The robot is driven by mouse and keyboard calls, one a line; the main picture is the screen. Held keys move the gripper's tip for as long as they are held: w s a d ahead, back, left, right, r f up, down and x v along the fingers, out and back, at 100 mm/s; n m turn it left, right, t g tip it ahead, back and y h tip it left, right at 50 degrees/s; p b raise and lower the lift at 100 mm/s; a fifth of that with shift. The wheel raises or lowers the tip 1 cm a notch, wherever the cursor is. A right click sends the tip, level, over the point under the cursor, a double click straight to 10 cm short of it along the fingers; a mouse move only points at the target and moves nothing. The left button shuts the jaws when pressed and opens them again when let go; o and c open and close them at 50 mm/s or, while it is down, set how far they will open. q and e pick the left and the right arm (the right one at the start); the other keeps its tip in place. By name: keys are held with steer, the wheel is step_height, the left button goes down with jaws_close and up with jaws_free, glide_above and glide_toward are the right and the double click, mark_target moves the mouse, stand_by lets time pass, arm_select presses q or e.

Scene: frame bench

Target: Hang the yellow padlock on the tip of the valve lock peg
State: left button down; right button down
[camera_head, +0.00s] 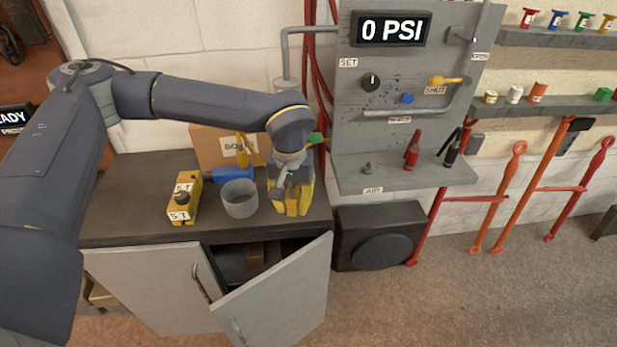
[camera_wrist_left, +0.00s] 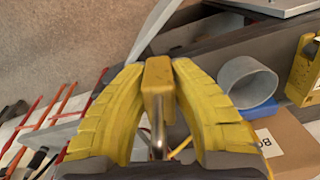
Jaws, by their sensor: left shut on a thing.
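My left gripper (camera_head: 291,208) hangs over the right end of the dark bench top, its yellow fingers pointing down. In the left wrist view, the left gripper (camera_wrist_left: 158,75) is shut on the yellow padlock (camera_wrist_left: 158,78). The padlock's yellow body sits between the fingertips, and its metal shackle (camera_wrist_left: 156,135) points back toward the palm. In the head view I cannot tell the padlock from the yellow fingers. A yellow valve handle (camera_head: 447,80) is on the upright grey panel, above a label reading SHUT. I cannot make out the lock peg clearly. My right gripper is not in view.
A grey cup (camera_head: 240,198), a yellow switch box (camera_head: 184,198), a blue block (camera_head: 232,174) and a cardboard box (camera_head: 215,145) stand on the bench (camera_head: 130,215). A cabinet door (camera_head: 280,297) hangs open below. The grey panel (camera_head: 350,130) has a projecting shelf holding small tools.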

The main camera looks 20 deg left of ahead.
arm_select(q)
steer(key=w+r+n, duration=0.7)
steer(key=w+n, duration=0.5)
steer(key=n, duration=0.7)
steer(key=shift+w+a+n, duration=0.15)
steer(key=shift+a+n, duration=0.15)
steer(key=shift+n, duration=0.1)
steer(key=shift+r, duration=0.1)
step_height(320, 180, down, 20)
steer(key=shift+r, duration=0.15)
steer(key=c, duration=1.3)
jaws_free()
